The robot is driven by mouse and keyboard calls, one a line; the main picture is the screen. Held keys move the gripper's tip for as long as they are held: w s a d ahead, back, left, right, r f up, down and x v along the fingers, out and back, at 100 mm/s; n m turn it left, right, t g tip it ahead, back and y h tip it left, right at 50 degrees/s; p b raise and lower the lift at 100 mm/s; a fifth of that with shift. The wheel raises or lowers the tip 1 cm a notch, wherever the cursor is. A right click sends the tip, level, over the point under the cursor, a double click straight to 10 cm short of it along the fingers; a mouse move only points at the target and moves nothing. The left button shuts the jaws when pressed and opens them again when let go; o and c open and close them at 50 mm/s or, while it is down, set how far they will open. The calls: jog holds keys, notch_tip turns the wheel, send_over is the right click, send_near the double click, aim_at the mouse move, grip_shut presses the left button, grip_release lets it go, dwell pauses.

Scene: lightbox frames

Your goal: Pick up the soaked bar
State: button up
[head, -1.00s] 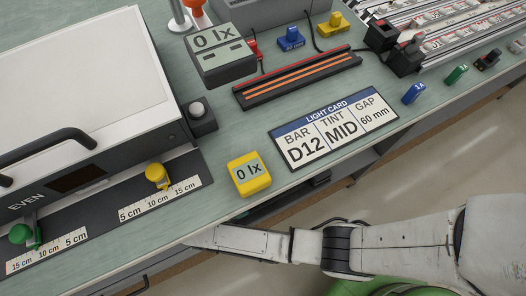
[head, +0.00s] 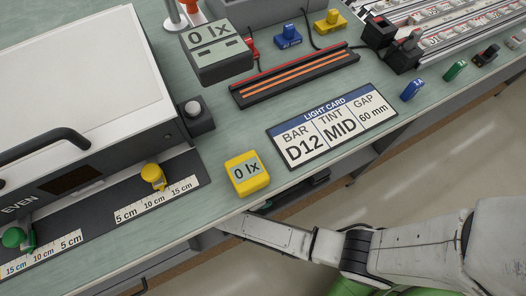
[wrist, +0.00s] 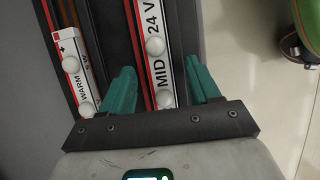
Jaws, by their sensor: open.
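In the wrist view, my gripper (wrist: 162,80) is open, with its two green fingers apart. A long light bar (wrist: 165,68) lies between the fingers, with a white face marked MID and 24 V, white round knobs and a red stripe. Another bar (wrist: 76,75), marked WARM, lies to the left in a neighbouring dark slot, outside the left finger. I cannot tell from the frames which bar is soaked. In the head view, my gripper is hidden below the bench's front edge.
The light card (head: 331,125) reads BAR D12, TINT MID, GAP 60 mm. The large light box (head: 70,75) is at left. Open floor shows on the right in the wrist view.

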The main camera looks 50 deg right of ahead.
grip_shut()
dwell(0.6)
jog(key=shift+r, duration=0.1)
